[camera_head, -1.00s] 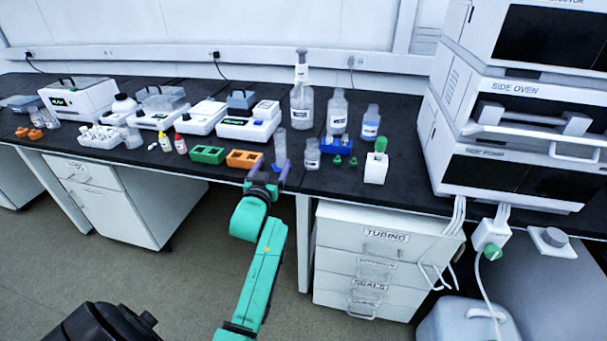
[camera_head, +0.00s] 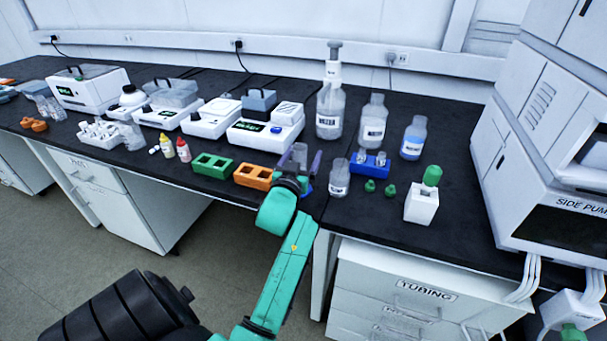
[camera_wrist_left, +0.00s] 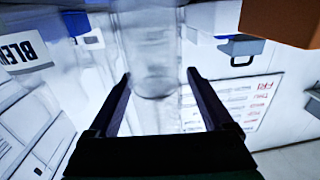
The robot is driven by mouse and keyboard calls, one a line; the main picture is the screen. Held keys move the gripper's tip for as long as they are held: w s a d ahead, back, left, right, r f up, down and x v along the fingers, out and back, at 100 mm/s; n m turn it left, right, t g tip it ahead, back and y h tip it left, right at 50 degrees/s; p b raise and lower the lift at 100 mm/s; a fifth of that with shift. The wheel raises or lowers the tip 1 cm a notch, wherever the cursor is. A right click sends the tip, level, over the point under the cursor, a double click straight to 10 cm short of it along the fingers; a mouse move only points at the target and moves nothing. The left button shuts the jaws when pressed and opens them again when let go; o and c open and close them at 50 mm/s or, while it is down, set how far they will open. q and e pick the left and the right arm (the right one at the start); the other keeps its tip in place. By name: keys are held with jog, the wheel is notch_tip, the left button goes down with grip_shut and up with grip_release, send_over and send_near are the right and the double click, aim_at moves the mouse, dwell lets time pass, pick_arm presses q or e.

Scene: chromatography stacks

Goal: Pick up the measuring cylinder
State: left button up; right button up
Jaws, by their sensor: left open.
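The measuring cylinder (camera_head: 299,153) is clear and stands upright near the front edge of the black bench, beside the orange rack. A bit of blue shows low beside my gripper, perhaps its base. My left gripper (camera_head: 299,166) is open, with one purple-grey finger on each side of the cylinder in the head view. In the left wrist view, the clear cylinder (camera_wrist_left: 152,50) rises between and beyond the dark open fingers (camera_wrist_left: 160,77). I cannot tell whether either finger touches it. The gripper hides its lower part. My right gripper is not in view.
An orange rack (camera_head: 257,176) and a green rack (camera_head: 213,167) stand left of the cylinder. A small clear bottle (camera_head: 339,178) is close on the right, with a blue rack (camera_head: 371,166) behind. A large bottle (camera_head: 330,112) stands farther back.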

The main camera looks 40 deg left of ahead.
pick_arm(q)
jog(key=shift+s+d+r, duration=0.15)
jog(key=shift+s+d, duration=0.05)
jog(key=shift+s, duration=0.05)
jog(key=shift+s+d+r, duration=0.1)
jog(key=shift+s, duration=0.05)
jog(key=c, duration=1)
grip_shut()
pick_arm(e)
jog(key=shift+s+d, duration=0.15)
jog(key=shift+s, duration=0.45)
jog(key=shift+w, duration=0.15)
